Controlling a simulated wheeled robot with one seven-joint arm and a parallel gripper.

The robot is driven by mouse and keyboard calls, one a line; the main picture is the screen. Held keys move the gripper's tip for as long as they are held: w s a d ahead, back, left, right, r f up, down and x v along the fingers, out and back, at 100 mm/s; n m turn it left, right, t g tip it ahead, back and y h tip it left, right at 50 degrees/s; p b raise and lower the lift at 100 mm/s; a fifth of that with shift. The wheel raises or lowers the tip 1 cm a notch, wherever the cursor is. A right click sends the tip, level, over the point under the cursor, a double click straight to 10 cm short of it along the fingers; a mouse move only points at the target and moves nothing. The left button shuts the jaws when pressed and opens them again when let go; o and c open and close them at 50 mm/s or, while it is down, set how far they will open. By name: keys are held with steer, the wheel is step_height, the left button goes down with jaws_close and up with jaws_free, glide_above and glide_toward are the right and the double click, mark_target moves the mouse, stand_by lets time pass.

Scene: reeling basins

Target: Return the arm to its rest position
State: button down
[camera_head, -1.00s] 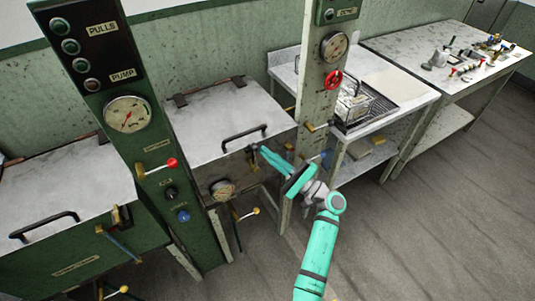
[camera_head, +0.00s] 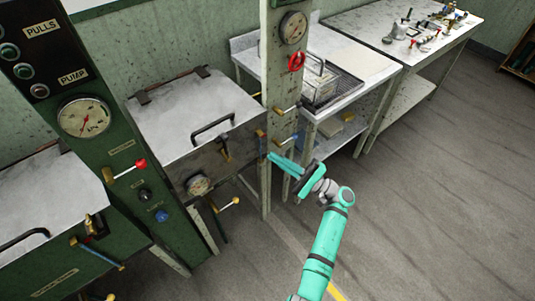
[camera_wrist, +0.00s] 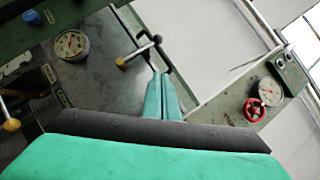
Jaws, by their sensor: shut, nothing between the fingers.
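My gripper (camera_head: 272,157) is teal, shut and empty. In the head view it hangs in the air before the front right corner of the middle basin (camera_head: 195,112), beside the narrow pale post. My teal arm reaches up to it from the bottom of the picture. In the wrist view the fingers (camera_wrist: 162,80) lie together, pointing at the basin front. A lever with a dark knob and a brass end (camera_wrist: 138,52) shows just beyond the fingertips, and I cannot tell if they touch it.
A green column (camera_head: 82,118) with a gauge and red and blue knobs stands left of the basin. The post carries a red valve wheel (camera_head: 296,61). A steel table with a wire basket (camera_head: 333,88) and a bench (camera_head: 390,22) stand behind right. The floor (camera_head: 430,200) at right is clear.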

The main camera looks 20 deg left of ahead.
steer(key=shift+a, duration=0.15)
stand_by(0.4)
steer(key=s+d+f+n+t+h, duration=0.1)
steer(key=s+d+n+t+h, duration=0.2)
steer(key=s+h, duration=0.4)
steer(key=s+d+f+n+t+h, duration=0.2)
steer(key=s+d+t+h, duration=0.3)
steer(key=s, duration=1.5)
steer(key=s+d+f+n+t+h, duration=0.1)
steer(key=s+d+n+t+h, duration=0.2)
steer(key=s+h, duration=0.7)
steer(key=shift+s+d+f+n+t, duration=0.25)
steer(key=shift+s+d+t, duration=0.4)
steer(key=shift+s, duration=1.4)
steer(key=shift+d, duration=0.1)
